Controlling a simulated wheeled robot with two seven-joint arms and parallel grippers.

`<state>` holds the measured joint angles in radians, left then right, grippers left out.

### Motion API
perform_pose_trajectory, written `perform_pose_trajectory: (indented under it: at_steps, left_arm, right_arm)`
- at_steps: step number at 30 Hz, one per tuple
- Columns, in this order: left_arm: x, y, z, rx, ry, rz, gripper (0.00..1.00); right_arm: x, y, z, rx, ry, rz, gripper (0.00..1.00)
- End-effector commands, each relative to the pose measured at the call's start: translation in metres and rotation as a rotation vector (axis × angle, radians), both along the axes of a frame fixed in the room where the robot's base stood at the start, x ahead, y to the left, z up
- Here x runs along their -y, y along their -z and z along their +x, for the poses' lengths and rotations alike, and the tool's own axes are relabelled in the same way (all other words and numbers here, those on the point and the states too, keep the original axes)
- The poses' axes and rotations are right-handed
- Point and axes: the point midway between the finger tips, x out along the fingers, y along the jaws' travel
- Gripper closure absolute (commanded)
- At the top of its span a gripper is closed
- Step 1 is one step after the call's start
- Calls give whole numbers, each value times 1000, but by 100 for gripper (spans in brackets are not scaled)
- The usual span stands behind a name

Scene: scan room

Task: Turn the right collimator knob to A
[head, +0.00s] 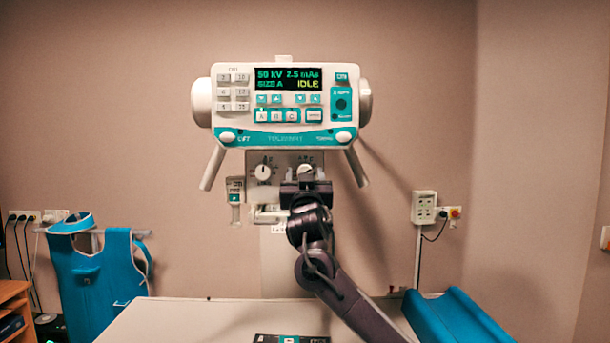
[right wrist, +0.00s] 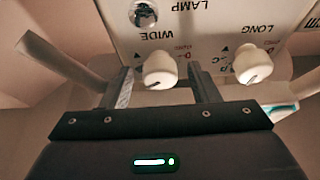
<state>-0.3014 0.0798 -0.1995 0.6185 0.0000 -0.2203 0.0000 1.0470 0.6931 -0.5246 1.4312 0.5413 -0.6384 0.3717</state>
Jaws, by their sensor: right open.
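The right collimator knob (head: 305,170) is a round white knob on the pale panel under the console. In the right wrist view this knob (right wrist: 160,70) is beside the word WIDE, with a short dark mark on its face. My right gripper (head: 305,178) is in front of it. In the right wrist view the gripper (right wrist: 161,88) is open, one finger on each side of the knob, with gaps visible. The left knob (head: 263,172) stands apart; it shows beside LONG in the right wrist view (right wrist: 251,65). My left gripper is not in view.
The console (head: 284,138) above has a display (head: 288,79) reading SIZE A and IDLE. Two handles slant down from its sides. A pale table (head: 180,325) lies below, with a blue apron (head: 95,275) at left and a blue cushion (head: 455,318) at right.

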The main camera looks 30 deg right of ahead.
Motion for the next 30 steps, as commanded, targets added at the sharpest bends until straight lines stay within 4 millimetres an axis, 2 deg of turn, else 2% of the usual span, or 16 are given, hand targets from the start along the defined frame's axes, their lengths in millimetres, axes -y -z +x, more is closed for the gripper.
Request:
perform_pose_trajectory:
  at_steps: [2, 12, 22, 30]
  left_arm:
    - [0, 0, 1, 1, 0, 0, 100]
    - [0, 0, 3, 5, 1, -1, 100]
    - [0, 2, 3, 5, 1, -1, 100]
    - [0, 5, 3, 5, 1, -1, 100]
  right_arm:
    - [0, 0, 0, 0, 0, 0, 45]
    - [0, 0, 0, 0, 0, 0, 90]
    - [1, 1, -1, -27, 1, -42, 90]
    - [2, 0, -2, -118, 0, -194, 90]
